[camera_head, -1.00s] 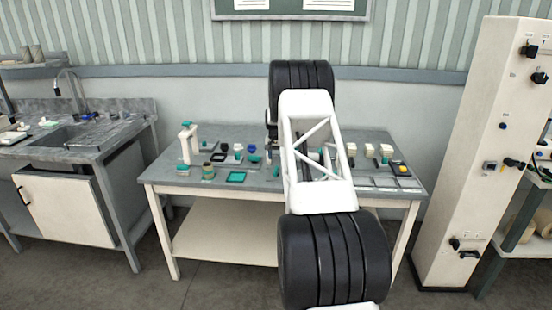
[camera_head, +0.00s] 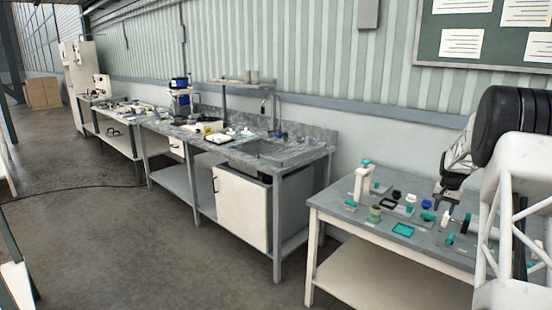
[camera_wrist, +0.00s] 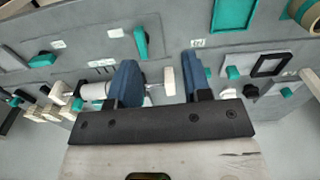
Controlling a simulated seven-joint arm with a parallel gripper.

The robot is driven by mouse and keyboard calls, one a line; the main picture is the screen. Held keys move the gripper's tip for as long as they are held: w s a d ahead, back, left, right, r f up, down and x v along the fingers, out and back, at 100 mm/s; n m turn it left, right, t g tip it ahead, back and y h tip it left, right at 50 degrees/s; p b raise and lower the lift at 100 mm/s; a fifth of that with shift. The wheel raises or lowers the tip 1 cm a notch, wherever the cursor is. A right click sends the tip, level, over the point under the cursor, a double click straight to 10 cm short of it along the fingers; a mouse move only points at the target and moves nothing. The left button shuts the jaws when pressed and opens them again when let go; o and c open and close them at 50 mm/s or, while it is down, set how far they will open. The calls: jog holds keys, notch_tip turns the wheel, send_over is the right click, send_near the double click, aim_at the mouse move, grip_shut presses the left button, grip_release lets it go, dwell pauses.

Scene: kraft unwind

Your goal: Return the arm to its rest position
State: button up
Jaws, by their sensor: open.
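My arm is at the right edge of the head view, reaching over a grey-topped table (camera_head: 345,212). My gripper (camera_head: 446,194) points down over the items on the table and is partly hidden against the arm. In the wrist view my gripper (camera_wrist: 160,82) shows two blue fingers spread apart. A small pale piece (camera_wrist: 169,82) shows between the fingers, beyond them; I cannot tell its distance. Nothing is clearly held.
A sink bench (camera_head: 300,160) stands to the left. A noticeboard (camera_head: 480,52) hangs behind. Open floor lies front left.

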jog(key=s+a+r+n, duration=0.1)
jog(key=s+a+r, duration=0.4)
jog(key=a, duration=0.4)
jog(key=s+a+r+n, duration=0.1)
jog(key=s+a+r, duration=0.2)
jog(key=a+r, duration=0.55)
jog(key=s+a+r+n+t, duration=0.1)
jog(key=s+a+r, duration=0.2)
jog(key=s+a, duration=0.45)
jog(key=s+a+r+n, duration=0.1)
jog(key=s+a+r, duration=0.2)
jog(key=s+a, duration=0.4)
jog(key=s+a+f+n, duration=0.1)
jog(key=s+a, duration=0.5)
jog(key=s, duration=0.5)
jog(key=s+a+f+n+t, duration=0.1)
jog(key=s+a+f+n, duration=0.1)
jog(key=s+a, duration=0.4)
jog(key=s+a+f+n, duration=0.1)
jog(key=s+a, duration=0.5)
jog(key=s, duration=1)
jog(key=shift+a+f, duration=0.15)
jog(key=shift+f, duration=0.45)
